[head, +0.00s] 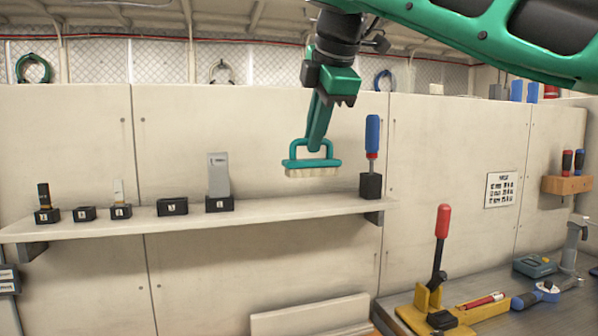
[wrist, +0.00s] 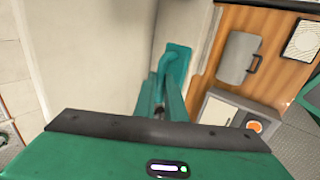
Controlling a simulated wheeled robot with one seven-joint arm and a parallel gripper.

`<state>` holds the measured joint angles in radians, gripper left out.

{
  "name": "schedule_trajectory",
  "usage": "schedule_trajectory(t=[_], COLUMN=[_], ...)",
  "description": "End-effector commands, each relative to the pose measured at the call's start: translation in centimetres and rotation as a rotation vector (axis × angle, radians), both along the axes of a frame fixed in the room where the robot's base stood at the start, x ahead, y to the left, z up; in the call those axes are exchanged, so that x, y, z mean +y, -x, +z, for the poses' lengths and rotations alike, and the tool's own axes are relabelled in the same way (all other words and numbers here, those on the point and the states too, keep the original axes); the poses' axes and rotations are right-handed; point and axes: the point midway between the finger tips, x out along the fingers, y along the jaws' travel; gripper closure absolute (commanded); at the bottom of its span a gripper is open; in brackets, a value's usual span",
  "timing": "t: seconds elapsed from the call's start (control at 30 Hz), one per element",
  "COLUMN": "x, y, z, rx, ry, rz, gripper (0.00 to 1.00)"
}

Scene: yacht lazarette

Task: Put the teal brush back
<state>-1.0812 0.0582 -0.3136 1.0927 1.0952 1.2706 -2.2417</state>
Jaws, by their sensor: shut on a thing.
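The teal brush (head: 312,165) hangs in the air above the shelf, bristles down, apart from the shelf, in the head view. My gripper (head: 315,145) is shut on its looped handle from above. In the wrist view the teal brush (wrist: 177,68) shows beyond my fingertips (wrist: 162,100), its bristles hidden. On the shelf (head: 285,212) stand black holders. A small holder (head: 84,214) and a wider holder (head: 172,207) look empty. Which one fits the brush cannot be told.
Other holders carry a dark tool (head: 43,195), a pale tool (head: 118,190), a grey flat piece (head: 218,175) and a blue-handled tool (head: 372,138), which stands right of the brush. A workbench (head: 395,318) with a red-handled lever (head: 442,222) is lower right.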

Motion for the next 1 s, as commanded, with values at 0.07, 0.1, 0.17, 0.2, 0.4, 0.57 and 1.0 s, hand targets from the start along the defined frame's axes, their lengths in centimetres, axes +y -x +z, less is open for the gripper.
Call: schedule_trajectory(t=[0.07,0.1,0.17,0.2,0.4,0.57,1.0], x=[-0.1,-0.1,0.0,0.1,0.4,0.8,1.1], y=[-0.6,-0.9,-1.2,-1.5,-3.3,-4.9,-5.8], z=[-0.3,-0.5,-0.7,-0.9,-1.9,-2.8,-5.1], rx=[0.001,0.001,0.0,0.0,0.001,0.001,0.001], ry=[0.001,0.001,0.0,-0.002,0.0,0.0,0.001], rz=[-0.002,-0.003,-0.002,-0.002,-0.002,-0.002,0.001], gripper=[1.0,1.0,1.0,1.0,1.0,1.0,1.0])
